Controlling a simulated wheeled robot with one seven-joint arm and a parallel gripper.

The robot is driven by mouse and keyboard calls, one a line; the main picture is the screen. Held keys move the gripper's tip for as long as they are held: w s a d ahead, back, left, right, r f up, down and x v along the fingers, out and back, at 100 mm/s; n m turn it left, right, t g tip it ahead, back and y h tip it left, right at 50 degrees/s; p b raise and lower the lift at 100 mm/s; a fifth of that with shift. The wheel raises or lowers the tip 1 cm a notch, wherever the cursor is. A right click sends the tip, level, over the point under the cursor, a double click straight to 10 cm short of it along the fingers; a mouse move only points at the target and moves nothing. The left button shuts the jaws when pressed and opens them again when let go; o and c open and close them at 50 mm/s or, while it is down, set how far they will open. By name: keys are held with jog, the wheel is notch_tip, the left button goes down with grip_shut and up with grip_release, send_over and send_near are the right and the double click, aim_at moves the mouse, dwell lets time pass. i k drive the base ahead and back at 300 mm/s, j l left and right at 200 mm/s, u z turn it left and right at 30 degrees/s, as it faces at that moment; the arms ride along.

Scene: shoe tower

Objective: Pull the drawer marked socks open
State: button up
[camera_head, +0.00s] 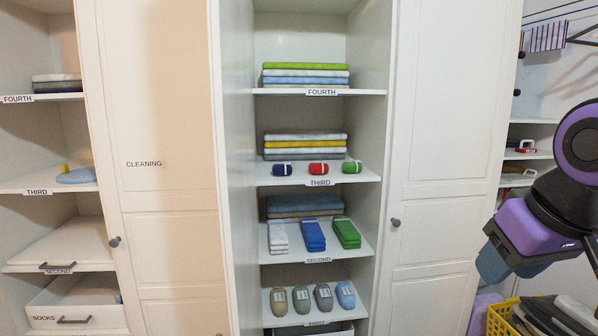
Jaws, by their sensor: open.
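The drawer marked SOCKS (100,314) is at the bottom left in the head view. It is white, with a dark bar handle (74,321) on its front, right of the black SOCKS label (43,318). Its inside partly shows above the front, with a small grey item at the right. I cannot tell how far it stands out from the cabinet. My arm (560,190), purple and black, is at the right edge, well away from the drawer. I cannot make out any fingertips of my gripper in this view.
Above the drawer is a white SECOND shelf (62,246) with another dark handle (57,266). A tall CLEANING door (160,120) stands to its right. The middle cabinet holds folded cloths (305,73) and several shoes (345,295). A yellow basket (500,318) is at the lower right.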

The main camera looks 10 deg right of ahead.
aim_at(77, 300)
jog(key=u, duration=1.35)
jog(key=i+j+z, duration=0.1)
jog(key=i+j, duration=0.2)
jog(key=i+j+z, duration=0.1)
jog(key=i+j, duration=0.25)
jog(key=i+j+z, duration=0.1)
jog(key=i+j, duration=0.3)
jog(key=i+j+z, duration=0.1)
jog(key=i+j, duration=0.2)
jog(key=i+j+z, duration=0.15)
jog(key=i+j, duration=0.15)
jog(key=j, duration=0.2)
jog(key=i+j+z, duration=0.1)
jog(key=i+j, duration=0.2)
jog(key=j, duration=0.15)
jog(key=i+j+z, duration=0.1)
jog(key=i+j, duration=0.15)
jog(key=j, duration=0.2)
jog(key=i, duration=0.4)
